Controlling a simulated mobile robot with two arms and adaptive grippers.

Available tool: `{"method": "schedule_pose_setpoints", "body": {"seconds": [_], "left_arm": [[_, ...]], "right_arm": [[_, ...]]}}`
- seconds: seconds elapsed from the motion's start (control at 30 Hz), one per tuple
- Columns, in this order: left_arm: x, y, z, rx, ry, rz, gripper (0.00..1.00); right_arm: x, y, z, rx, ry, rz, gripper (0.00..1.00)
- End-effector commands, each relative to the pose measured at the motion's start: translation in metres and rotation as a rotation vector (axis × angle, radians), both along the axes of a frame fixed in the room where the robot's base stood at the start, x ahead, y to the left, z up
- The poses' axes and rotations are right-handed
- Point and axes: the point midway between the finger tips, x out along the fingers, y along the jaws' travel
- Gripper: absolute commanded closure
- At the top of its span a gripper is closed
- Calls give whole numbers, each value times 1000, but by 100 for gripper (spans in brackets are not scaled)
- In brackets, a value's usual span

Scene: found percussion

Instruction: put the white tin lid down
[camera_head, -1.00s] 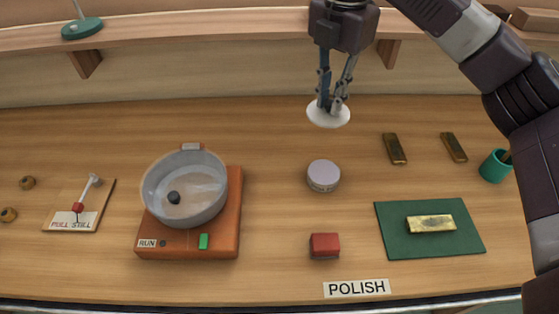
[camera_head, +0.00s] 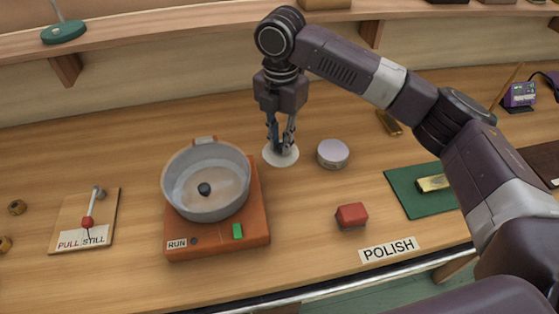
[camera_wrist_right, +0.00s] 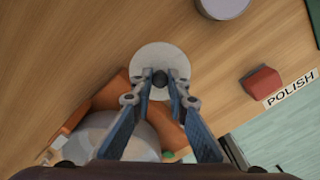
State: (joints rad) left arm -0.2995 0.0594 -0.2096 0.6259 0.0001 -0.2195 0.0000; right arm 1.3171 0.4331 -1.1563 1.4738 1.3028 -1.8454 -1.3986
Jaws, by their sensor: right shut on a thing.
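The white tin lid (camera_head: 281,157) is a flat round disc with a dark knob in its middle. My right gripper (camera_head: 280,149) points down and is shut on it, as the right wrist view (camera_wrist_right: 160,79) also shows with the fingertips at the knob. The lid (camera_wrist_right: 158,60) is beside the back right corner of the orange base, left of a round tin (camera_head: 333,153). I cannot tell whether the lid touches the table. My left gripper is not in view.
A grey pan-like drum (camera_head: 206,182) sits on the orange base (camera_head: 218,245). A red block (camera_head: 352,215) lies behind the POLISH label (camera_head: 389,250). A green mat (camera_head: 405,190) with a gold bar (camera_head: 432,184) is at right, partly behind my arm. Bare table lies between tin and block.

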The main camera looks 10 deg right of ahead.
Motion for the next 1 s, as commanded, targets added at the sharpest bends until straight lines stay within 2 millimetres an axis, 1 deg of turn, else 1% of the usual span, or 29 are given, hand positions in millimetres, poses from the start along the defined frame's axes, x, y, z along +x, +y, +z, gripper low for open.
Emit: {"method": "schedule_pose_setpoints", "body": {"seconds": [0.03,0.1,0.2,0.3,0.37,0.5,0.6,0.8,0.97,1.0], "left_arm": [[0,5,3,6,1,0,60],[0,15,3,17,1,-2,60],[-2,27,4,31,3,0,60],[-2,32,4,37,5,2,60],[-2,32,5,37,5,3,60],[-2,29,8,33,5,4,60],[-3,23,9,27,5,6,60],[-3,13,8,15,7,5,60],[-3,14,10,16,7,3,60],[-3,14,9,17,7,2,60]], "right_arm": [[-1,-1,-10,-1,3,-1,100],[0,-1,-21,-1,1,-1,100],[0,0,-30,1,-1,-1,100],[0,0,-35,0,0,-1,100],[0,-1,-41,-1,1,-1,100],[0,0,-62,-1,2,-1,100],[0,0,-74,0,0,0,100],[0,0,-75,0,-1,0,100],[0,0,-78,0,0,0,100],[0,0,-77,0,-1,0,81]]}}
